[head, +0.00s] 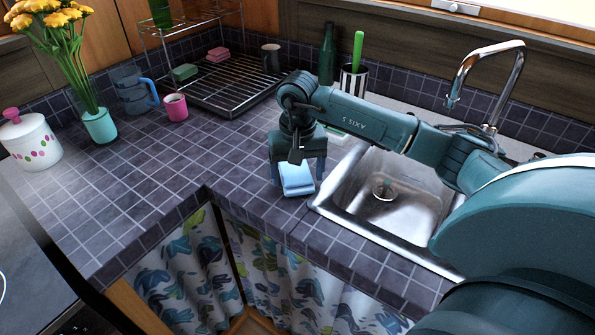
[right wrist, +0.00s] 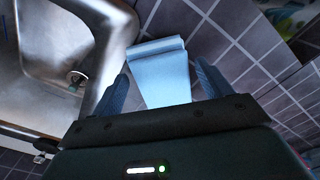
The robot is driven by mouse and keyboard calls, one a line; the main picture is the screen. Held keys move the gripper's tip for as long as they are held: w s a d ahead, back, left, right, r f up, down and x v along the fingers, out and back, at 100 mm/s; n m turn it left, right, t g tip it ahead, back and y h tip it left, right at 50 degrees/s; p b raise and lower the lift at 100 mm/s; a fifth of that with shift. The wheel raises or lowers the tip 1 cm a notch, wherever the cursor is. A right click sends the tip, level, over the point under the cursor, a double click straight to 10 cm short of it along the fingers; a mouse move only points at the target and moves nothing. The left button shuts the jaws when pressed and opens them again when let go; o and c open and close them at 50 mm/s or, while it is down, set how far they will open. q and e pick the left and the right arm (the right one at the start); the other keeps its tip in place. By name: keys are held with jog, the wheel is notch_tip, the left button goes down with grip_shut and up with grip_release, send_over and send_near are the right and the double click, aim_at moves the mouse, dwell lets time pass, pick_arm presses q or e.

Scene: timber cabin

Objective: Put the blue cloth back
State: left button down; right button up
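The blue cloth (head: 297,178) is light blue and folded, and lies on the dark tiled counter just left of the sink. It also shows in the right wrist view (right wrist: 163,75). My right gripper (head: 299,175) is over the cloth, pointing down. Its two fingers are spread, one on each side of the cloth, with gaps between them and the cloth in the right wrist view (right wrist: 158,82). Part of the cloth is hidden behind the gripper in the head view. My left gripper is not in view.
The steel sink (head: 345,215) with its tap (head: 490,85) is right of the cloth. A wire dish rack (head: 228,90) stands at the back, with a green sponge (head: 184,72) and pink sponges (head: 218,54) on it. A pink mug (head: 175,107) is further left.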

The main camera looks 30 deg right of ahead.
aim_at(298, 175)
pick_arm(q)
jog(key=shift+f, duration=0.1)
pick_arm(e)
jog(key=shift+o, duration=0.3)
jog(key=shift+r+p, duration=0.5)
notch_tip(298, 175, up, 4)
jog(key=shift+r+b, duration=0.25)
jog(key=shift+b, duration=0.25)
pick_arm(q)
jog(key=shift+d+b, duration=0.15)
jog(key=shift+b, duration=0.25)
pick_arm(e)
notch_tip(298, 175, up, 7)
jog(key=shift+r, duration=0.2)
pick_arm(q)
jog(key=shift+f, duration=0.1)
